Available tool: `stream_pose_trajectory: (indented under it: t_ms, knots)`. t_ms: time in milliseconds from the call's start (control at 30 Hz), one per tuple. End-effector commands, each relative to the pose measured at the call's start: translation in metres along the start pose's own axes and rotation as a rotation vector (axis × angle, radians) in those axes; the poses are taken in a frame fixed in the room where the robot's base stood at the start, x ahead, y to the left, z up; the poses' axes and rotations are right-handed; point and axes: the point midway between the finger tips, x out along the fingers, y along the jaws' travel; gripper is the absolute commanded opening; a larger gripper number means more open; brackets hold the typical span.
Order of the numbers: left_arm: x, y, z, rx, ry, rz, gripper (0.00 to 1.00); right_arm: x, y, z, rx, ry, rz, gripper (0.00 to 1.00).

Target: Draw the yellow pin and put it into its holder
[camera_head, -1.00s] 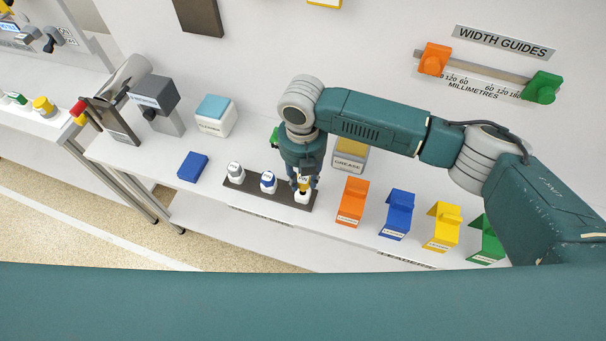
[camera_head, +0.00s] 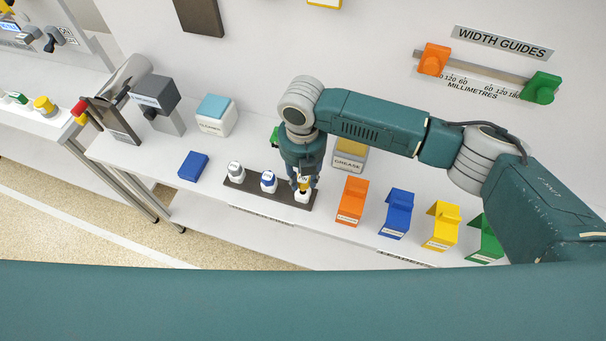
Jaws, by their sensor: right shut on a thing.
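The dark rack (camera_head: 235,182) holds a row of white pieces with coloured tops, one greyish and one blue. At its right end is a white piece with a yellow top, which I take for the yellow pin (camera_head: 304,189). My right gripper (camera_head: 304,184) reaches down from above and is shut on its yellow top, which the fingers partly hide. The pin appears upright at the rack; I cannot tell whether it is lifted. The yellow holder (camera_head: 442,226), an angled block with a label, stands to the right. My left gripper is not in view.
An orange holder (camera_head: 352,200) and a blue holder (camera_head: 397,213) stand between the rack and the yellow holder. A green holder (camera_head: 487,242) is further right. A grease box (camera_head: 349,158) stands behind my gripper. A blue block (camera_head: 193,166) lies left of the rack.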

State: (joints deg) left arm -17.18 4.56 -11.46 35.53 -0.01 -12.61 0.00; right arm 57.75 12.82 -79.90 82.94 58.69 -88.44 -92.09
Motion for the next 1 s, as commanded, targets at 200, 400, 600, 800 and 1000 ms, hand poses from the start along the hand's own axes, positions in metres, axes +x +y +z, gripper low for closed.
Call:
stream_pose_trajectory:
  t_ms: [200, 400, 600, 800, 1000]
  knots:
    - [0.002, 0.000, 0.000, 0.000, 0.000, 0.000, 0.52, 0.003, 0.000, 0.000, 0.000, 0.000, 0.000, 0.00]
    - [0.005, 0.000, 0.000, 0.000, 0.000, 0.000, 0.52, 0.008, 0.000, 0.000, 0.000, 0.000, 0.000, 0.00]
    - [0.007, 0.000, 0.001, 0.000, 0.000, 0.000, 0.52, 0.013, 0.000, 0.000, 0.000, 0.000, 0.000, 0.00]
    - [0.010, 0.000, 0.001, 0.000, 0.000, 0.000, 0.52, 0.018, 0.000, 0.000, 0.000, 0.000, 0.000, 0.00]
    - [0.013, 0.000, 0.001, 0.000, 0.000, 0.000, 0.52, 0.024, 0.000, 0.000, 0.000, 0.000, 0.000, 0.00]
